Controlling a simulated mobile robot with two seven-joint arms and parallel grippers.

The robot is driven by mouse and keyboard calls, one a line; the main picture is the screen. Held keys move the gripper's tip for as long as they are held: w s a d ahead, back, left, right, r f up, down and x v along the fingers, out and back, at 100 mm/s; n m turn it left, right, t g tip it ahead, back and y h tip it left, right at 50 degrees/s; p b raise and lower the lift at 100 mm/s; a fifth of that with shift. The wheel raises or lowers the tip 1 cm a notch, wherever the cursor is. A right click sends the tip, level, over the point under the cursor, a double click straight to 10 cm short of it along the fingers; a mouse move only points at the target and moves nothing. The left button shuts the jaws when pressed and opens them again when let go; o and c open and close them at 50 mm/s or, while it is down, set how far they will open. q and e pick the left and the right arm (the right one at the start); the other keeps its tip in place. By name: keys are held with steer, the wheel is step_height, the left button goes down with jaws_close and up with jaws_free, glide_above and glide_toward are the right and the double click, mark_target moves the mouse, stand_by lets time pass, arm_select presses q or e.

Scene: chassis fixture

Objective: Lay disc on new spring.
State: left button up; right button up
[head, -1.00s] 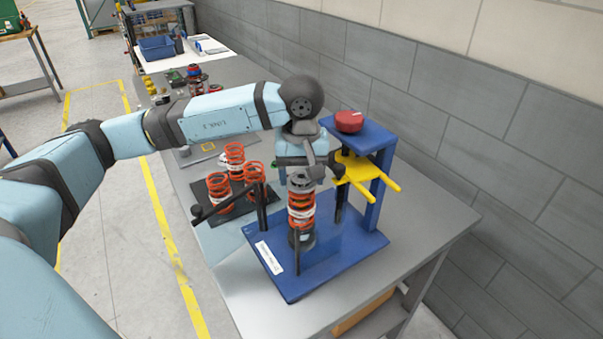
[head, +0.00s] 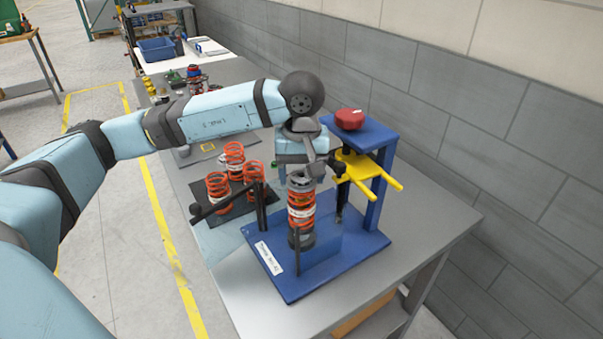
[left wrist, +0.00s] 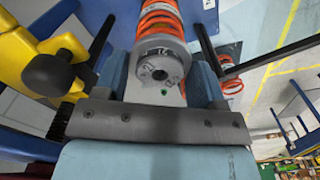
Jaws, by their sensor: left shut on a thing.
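The grey disc (head: 301,185) is at the top of the orange spring (head: 302,213), which stands upright on the fixture's blue base. My left gripper (head: 300,170) comes down from above and is shut on the disc. In the left wrist view the disc (left wrist: 159,68) shows a central hole and lines up with the orange coils (left wrist: 160,16) behind it. It looks very close to the spring's end; I cannot tell whether its whole rim rests there. Part of the disc is hidden by the gripper. My right gripper is not in view.
The blue fixture (head: 330,268) has a tall post with a red knob (head: 349,119) and a yellow fork (head: 368,170) close to the gripper's right. Several orange springs (head: 217,187) stand on a dark mat further left.

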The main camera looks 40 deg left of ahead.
arm_select(q)
steer(key=shift+f, duration=0.15)
stand_by(0.7)
steer(key=o, duration=1.1)
steer(key=shift+c, duration=0.2)
steer(key=shift+r+p, duration=1.2)
steer(key=shift+r, duration=2.4)
steer(key=shift+s+f, duration=0.1)
steer(key=shift+f, duration=0.05)
